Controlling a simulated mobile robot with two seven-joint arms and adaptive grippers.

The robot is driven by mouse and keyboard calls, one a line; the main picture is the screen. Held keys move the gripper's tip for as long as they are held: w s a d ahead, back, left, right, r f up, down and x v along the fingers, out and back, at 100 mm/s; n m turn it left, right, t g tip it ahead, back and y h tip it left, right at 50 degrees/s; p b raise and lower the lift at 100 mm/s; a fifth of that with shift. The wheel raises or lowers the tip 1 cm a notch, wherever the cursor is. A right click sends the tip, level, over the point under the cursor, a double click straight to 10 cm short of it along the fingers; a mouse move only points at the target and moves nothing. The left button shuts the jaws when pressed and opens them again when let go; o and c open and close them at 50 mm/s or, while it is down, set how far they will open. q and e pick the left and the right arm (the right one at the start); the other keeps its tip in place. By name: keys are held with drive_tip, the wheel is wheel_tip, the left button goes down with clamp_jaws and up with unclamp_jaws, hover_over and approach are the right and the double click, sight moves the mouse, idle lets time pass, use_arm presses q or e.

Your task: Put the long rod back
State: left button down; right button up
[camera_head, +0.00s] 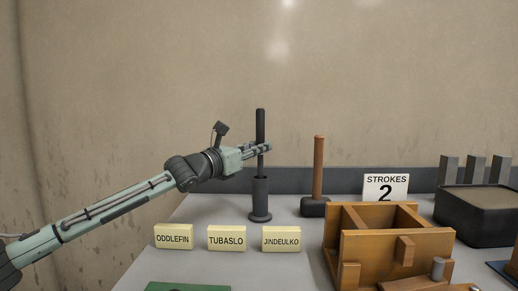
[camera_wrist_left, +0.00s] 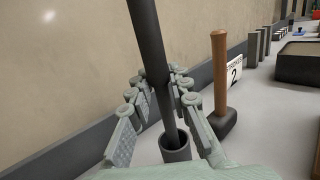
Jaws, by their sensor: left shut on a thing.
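The long dark rod (camera_head: 260,124) stands upright in the head view, with its lower end at or in the mouth of a dark cylindrical holder (camera_head: 260,199) on the table. My left gripper (camera_head: 262,148) is shut on the rod at about mid-height, above the holder. In the left wrist view the rod (camera_wrist_left: 147,40) runs between the fingers (camera_wrist_left: 160,92) down into the holder's opening (camera_wrist_left: 175,148). How deep the rod sits inside is hidden. My right gripper is not in view.
A wooden-handled mallet (camera_head: 319,165) stands right of the holder. A "STROKES 2" sign (camera_head: 386,187), a wooden mould (camera_head: 395,250) and a dark tub (camera_head: 478,219) are further right. Yellow labels reading ODDLEFIN (camera_head: 174,237), TUBASLO (camera_head: 227,238) and JINDEULKO (camera_head: 281,239) stand in front.

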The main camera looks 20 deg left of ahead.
use_arm(q)
drive_tip(key=shift+f, duration=0.1)
drive_tip(key=c, duration=1.4)
unclamp_jaws()
drive_tip(key=shift+f, duration=0.1)
drive_tip(key=shift+s+a, duration=0.1)
drive_tip(key=r+b+v, duration=0.1)
drive_tip(key=b+v, duration=0.1)
drive_tip(key=v, duration=0.9)
drive_tip(key=shift+s+f, duration=0.35)
drive_tip(key=shift+s, duration=0.05)
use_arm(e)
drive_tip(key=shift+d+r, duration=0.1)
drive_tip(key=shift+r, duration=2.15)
